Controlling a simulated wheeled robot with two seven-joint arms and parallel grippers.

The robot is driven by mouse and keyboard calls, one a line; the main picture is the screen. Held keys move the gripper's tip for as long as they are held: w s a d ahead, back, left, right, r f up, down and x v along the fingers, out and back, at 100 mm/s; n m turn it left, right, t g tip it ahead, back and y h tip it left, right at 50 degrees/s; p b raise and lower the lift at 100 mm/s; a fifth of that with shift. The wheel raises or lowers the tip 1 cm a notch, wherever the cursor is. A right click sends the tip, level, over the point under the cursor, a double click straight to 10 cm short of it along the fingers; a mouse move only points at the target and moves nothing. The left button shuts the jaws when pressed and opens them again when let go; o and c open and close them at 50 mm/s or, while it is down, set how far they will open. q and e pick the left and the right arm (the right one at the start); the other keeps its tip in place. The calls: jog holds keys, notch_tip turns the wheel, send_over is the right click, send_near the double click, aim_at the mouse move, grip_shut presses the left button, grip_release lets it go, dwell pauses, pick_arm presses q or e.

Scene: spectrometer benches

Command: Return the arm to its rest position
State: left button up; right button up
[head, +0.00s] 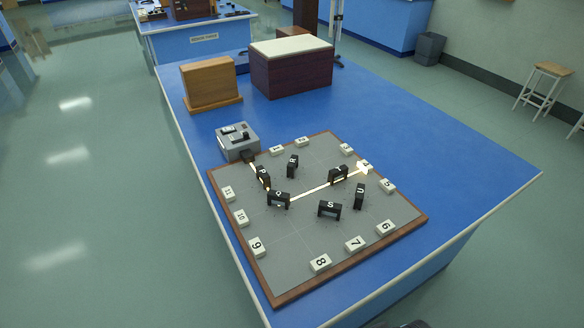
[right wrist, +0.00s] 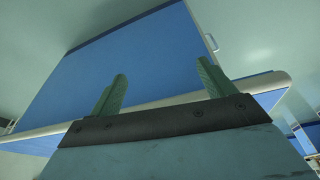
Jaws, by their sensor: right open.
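My right gripper (right wrist: 162,70) shows in the right wrist view with its two green fingers spread apart and nothing between them. Beyond the fingers are a pale bench edge and blue surfaces. In the head view neither gripper is in sight; only a small dark shape shows at the bottom edge, too little to identify. My left gripper is in neither view.
A grey board (head: 310,240) with a wooden rim lies on the blue bench (head: 420,135), carrying several lettered black blocks and numbered white tiles. A bright beam runs from the grey box (head: 238,139). A wooden block (head: 209,84) and purple box (head: 291,74) stand behind.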

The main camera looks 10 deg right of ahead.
jog(key=s+d+f+g+b, duration=0.1)
jog(key=s+f, duration=0.3)
jog(key=f, duration=0.5)
jog(key=s+f+b, duration=0.1)
jog(key=s+f, duration=0.3)
jog(key=f, duration=0.5)
jog(key=s+d+f+g+b, duration=0.1)
jog(key=s+f, duration=0.3)
jog(key=f, duration=0.5)
jog(key=s+d+f+b, duration=0.1)
jog(key=s+f, duration=0.3)
jog(key=s, duration=0.3)
jog(key=shift+s+d+f, duration=0.15)
jog(key=shift+s+f, duration=0.05)
jog(key=shift+f, duration=0.2)
